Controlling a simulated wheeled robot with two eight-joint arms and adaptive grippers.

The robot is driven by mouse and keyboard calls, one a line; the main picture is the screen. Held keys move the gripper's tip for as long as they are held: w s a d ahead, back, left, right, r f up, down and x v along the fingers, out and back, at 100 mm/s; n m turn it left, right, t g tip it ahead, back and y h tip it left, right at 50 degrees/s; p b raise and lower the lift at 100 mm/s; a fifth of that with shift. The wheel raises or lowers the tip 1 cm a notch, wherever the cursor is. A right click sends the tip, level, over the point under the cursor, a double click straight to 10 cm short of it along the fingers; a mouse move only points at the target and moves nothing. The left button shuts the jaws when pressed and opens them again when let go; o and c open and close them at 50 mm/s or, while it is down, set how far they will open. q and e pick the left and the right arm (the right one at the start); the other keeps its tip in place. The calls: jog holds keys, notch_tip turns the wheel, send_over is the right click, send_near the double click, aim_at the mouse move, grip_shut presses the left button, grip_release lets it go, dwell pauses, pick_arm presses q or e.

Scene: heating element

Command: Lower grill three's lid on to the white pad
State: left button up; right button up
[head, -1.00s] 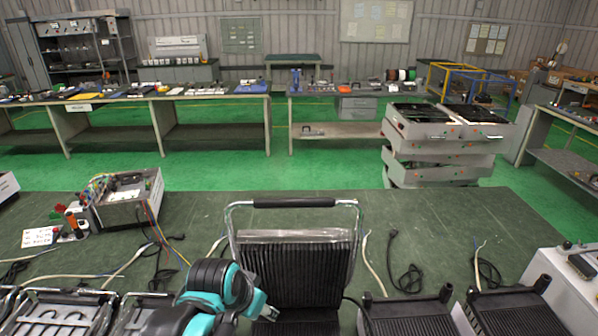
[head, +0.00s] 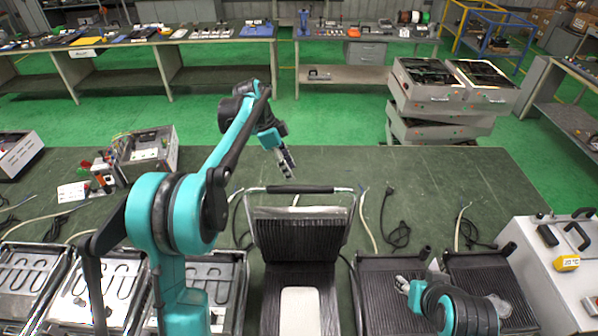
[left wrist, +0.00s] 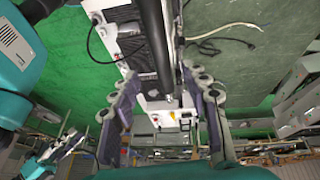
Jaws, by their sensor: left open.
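The grill with a raised lid (head: 300,236) stands at the table's front middle. Its lid is tilted up and back, with a black handle bar (head: 300,189) along the top. The white pad (head: 300,312) lies on its lower plate, uncovered. My left gripper (head: 286,163) is open and empty, above and just behind the handle bar. In the left wrist view a dark bar (left wrist: 158,45) runs between the open fingers (left wrist: 165,95), apparently without contact. My right gripper (head: 403,285) is low over the ribbed grill to the right; its finger gap is too small to judge.
Open metal housings with heating coils (head: 105,285) line the front left. Ribbed grill plates (head: 395,265) and a white box with black handles (head: 550,265) are at right. A wired box (head: 145,152) stands back left. Cables lie beside the lid; the table behind is mostly clear.

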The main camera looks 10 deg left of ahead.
aim_at(300, 186)
pick_arm(q)
jog(key=shift+w+d+f, duration=0.15)
jog(key=shift+f, duration=0.05)
jog(key=p+x, duration=0.1)
jog(key=x, duration=0.6)
jog(key=shift+f, duration=0.1)
grip_shut()
